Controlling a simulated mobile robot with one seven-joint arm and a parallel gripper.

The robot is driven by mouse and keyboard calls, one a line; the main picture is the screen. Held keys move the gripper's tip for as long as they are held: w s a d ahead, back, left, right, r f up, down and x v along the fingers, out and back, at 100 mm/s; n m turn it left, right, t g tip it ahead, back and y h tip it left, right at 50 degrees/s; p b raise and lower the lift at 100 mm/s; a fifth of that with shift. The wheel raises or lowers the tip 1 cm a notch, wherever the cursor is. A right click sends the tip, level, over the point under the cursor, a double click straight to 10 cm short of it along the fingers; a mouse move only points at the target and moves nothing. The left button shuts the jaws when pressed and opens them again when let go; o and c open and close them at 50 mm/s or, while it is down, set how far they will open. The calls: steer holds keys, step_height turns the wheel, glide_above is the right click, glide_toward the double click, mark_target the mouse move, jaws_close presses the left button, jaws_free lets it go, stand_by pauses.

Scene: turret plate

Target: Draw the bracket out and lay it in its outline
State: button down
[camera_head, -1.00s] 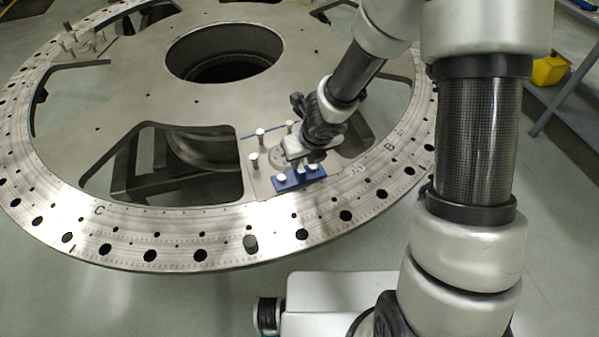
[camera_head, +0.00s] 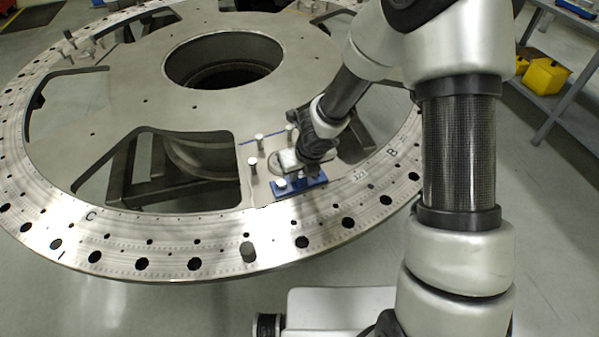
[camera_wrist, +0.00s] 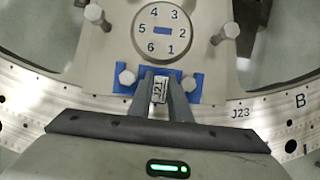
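The blue bracket (camera_head: 287,191) lies on the turret plate near the ring, with a pale bolt head at each end. In the wrist view the bracket (camera_wrist: 198,78) has bolt heads (camera_wrist: 127,78) (camera_wrist: 188,84) on either side and a small upright tag (camera_wrist: 159,90) in its middle, lettered J2-something. My gripper (camera_wrist: 160,78) is down at the bracket with one finger on each side of the tag. I cannot tell whether the fingers press on it. In the head view my gripper (camera_head: 308,172) partly hides the bracket.
A round disc (camera_wrist: 149,32) numbered 1 to 6, with a blue bar in its centre, lies beyond the bracket. Upright pins (camera_head: 252,163) stand nearby. The plate has large openings (camera_head: 215,160). Yellow bins (camera_head: 545,77) sit on a shelf at right.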

steer(key=shift+s+d, duration=0.1)
steer(key=shift+s, duration=0.1)
steer(key=shift+s+d+r+b, duration=0.1)
steer(key=shift+s+d+b, duration=0.05)
steer(key=shift+s+b, duration=0.2)
steer(key=shift+s, duration=0.1)
steer(key=shift+s+d+b, duration=0.4)
steer(key=shift+s+b, duration=0.25)
steer(key=shift+s, duration=0.2)
steer(key=shift+s+d+b, duration=0.35)
steer(key=shift+s+b, duration=0.3)
steer(key=shift+s, duration=0.2)
steer(key=shift+r, duration=0.2)
step_height(320, 180, up, 8)
steer(key=p, duration=0.8)
steer(key=shift+f, duration=0.15)
